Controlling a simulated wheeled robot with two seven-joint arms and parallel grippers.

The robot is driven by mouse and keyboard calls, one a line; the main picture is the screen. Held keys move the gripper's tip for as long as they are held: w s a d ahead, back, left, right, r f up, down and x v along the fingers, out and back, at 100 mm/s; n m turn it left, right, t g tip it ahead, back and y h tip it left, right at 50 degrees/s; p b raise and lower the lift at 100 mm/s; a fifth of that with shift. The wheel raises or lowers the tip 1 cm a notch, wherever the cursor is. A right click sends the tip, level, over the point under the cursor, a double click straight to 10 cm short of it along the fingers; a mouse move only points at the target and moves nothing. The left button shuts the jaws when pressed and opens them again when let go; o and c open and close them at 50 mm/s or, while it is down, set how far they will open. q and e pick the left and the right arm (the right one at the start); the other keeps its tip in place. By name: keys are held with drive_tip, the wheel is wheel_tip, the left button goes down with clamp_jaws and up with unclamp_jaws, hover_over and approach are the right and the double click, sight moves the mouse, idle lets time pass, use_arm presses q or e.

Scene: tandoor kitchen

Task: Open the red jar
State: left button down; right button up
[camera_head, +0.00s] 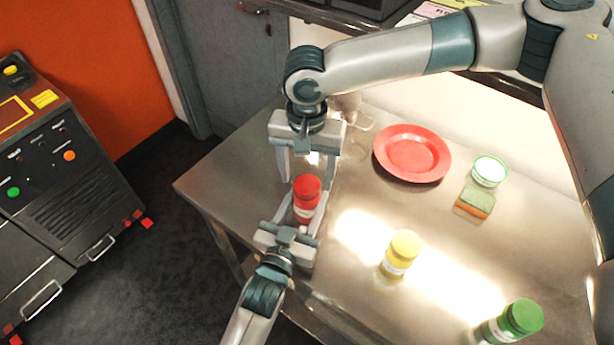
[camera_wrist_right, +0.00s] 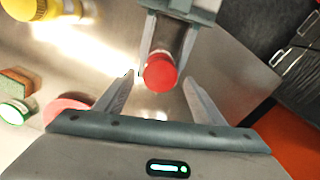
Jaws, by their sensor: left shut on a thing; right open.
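The red jar (camera_head: 306,190) has a red lid on top and a pale label lower down. It stands upright near the left end of the steel table. My left gripper (camera_head: 306,207) is shut on its body from the near side. The lid also shows in the right wrist view (camera_wrist_right: 160,73), closed on the jar. My right gripper (camera_head: 308,174) is open above and just behind the jar, pointing down. In the right wrist view its fingers (camera_wrist_right: 159,84) are spread on either side of the lid, apart from it.
A yellow-lidded jar (camera_head: 403,247) and a green-lidded jar (camera_head: 523,317) stand to the right. A red plate (camera_head: 411,153), a white container with a green rim (camera_head: 489,170) and a green-orange sponge (camera_head: 475,201) lie farther back. The table's left edge is close to the grippers.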

drive_tip(key=shift+r, duration=1.45)
drive_tip(key=shift+c, duration=0.4)
drive_tip(key=shift+r, duration=1.75)
drive_tip(key=shift+f, duration=0.15)
drive_tip(key=shift+f, duration=3.9)
